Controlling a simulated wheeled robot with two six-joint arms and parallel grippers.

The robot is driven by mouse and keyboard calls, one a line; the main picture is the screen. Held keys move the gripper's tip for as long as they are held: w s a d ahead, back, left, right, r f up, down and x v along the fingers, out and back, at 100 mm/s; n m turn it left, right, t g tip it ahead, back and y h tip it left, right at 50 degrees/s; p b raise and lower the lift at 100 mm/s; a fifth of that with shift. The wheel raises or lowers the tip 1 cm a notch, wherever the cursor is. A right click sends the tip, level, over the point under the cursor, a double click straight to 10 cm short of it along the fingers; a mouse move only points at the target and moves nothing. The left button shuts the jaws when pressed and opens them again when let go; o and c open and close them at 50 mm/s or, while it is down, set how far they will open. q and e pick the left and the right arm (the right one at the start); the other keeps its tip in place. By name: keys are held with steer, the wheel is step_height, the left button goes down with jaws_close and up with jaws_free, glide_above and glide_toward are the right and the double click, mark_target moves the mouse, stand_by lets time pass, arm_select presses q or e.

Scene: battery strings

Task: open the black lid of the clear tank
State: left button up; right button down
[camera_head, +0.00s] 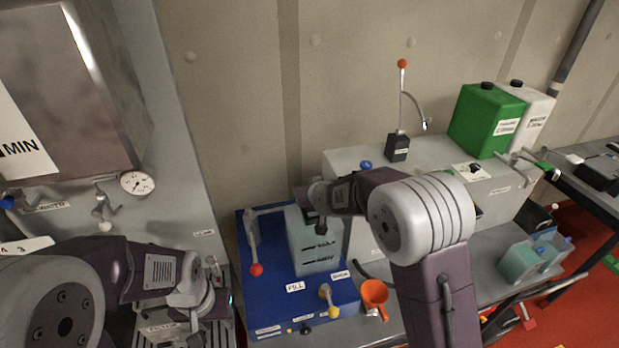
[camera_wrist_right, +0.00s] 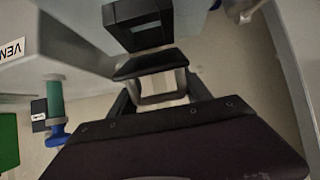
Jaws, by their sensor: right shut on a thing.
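The clear tank (camera_head: 312,258) is a pale bluish box with dark level marks, standing on a blue base. My right arm reaches across to its top, and my right gripper (camera_head: 311,203) is there, largely covered by its own wrist. In the right wrist view a black part (camera_wrist_right: 150,64), which looks like the lid's handle, sits at the fingers; my right gripper (camera_wrist_right: 160,92) is shut on it. The lid's angle cannot be told. My left gripper (camera_head: 208,292) is low at the left, left of the blue base; its fingers are too small to read.
On the blue base (camera_head: 278,302) are a red-knobbed lever (camera_head: 255,252) and a yellow-knobbed valve (camera_head: 327,298). A grey bench unit (camera_head: 352,160) behind bears a green canister (camera_head: 485,122) and a white one (camera_head: 533,118).

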stand_by(0.3)
steer(key=shift+c, duration=2.3)
jaws_free()
steer(key=v, duration=0.9)
steer(key=shift+p, duration=0.3)
steer(key=shift+d, duration=0.1)
steer(key=shift+c, duration=0.3)
